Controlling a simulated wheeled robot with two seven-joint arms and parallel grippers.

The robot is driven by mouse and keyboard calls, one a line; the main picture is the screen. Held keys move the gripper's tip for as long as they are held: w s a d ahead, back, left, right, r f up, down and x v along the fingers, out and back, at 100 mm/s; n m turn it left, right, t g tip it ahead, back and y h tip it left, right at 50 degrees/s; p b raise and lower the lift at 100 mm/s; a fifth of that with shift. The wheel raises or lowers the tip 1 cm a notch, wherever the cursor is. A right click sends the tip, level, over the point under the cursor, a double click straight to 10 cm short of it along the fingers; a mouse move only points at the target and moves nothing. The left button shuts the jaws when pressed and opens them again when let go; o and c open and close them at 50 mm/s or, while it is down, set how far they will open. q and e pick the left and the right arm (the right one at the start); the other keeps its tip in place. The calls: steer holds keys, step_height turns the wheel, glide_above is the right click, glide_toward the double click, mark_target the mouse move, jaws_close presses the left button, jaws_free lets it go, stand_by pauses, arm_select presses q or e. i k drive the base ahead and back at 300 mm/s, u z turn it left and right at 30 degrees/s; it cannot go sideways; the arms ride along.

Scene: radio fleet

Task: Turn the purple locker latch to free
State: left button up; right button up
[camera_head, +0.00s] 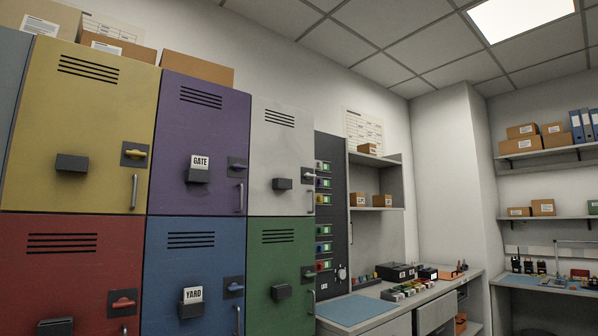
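The purple locker (203,140) is in the upper row, between the yellow locker and the white locker. Its door looks shut. Its purple latch (238,166) sits on a dark plate at the right side of the door, with the lever lying roughly level. A vertical grey handle (240,197) is below the latch. A dark holder (197,176) with a white card reading GATE is on the door's middle. Neither of my grippers is in view.
The yellow locker (85,120) and white locker (281,150) flank it. Red (60,265), blue (190,255) and green (278,260) lockers are below. Cardboard boxes (197,67) stand on top. A workbench (385,312) with a blue mat (356,310) is to the right.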

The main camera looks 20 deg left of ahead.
mark_target(237, 167)
steer(key=z, duration=0.2)
steer(key=i, duration=1.65)
steer(key=u, duration=0.8)
